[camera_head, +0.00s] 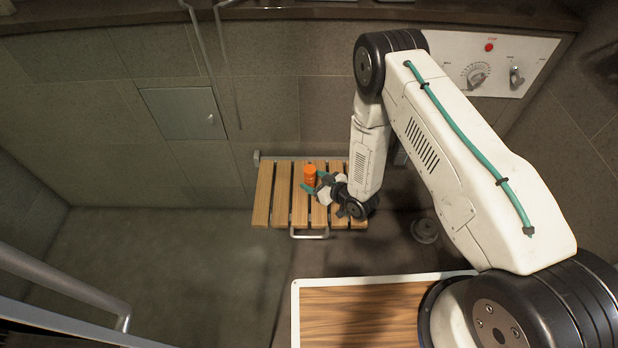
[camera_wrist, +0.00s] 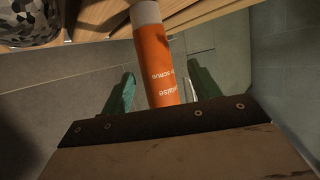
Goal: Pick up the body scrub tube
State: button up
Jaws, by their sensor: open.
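The body scrub tube is orange with a pale end and stands on the slatted wooden seat, as the head view (camera_head: 310,174) shows. In the wrist view the orange tube (camera_wrist: 158,65) runs between the two green fingers, with part of its white lettering readable. My gripper (camera_head: 314,186) is at the tube, low over the seat. In the wrist view my gripper (camera_wrist: 160,88) is open, its fingers on either side of the tube with a visible gap at each side. The tube's lower part is partly hidden by the gripper in the head view.
The slatted wooden seat (camera_head: 262,195) is fixed at the tiled wall, with a metal bar at its front. A patterned round object (camera_wrist: 28,22) is near the tube in the wrist view. A control panel (camera_head: 490,62) is on the back wall. Open floor lies left of the seat.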

jog(key=shift+x, duration=2.25)
jog(key=shift+w+r, duration=0.1)
jog(key=shift+c, duration=0.2)
jog(key=shift+d, duration=0.1)
jog(key=c, duration=1.1)
jog(key=shift+o, duration=0.2)
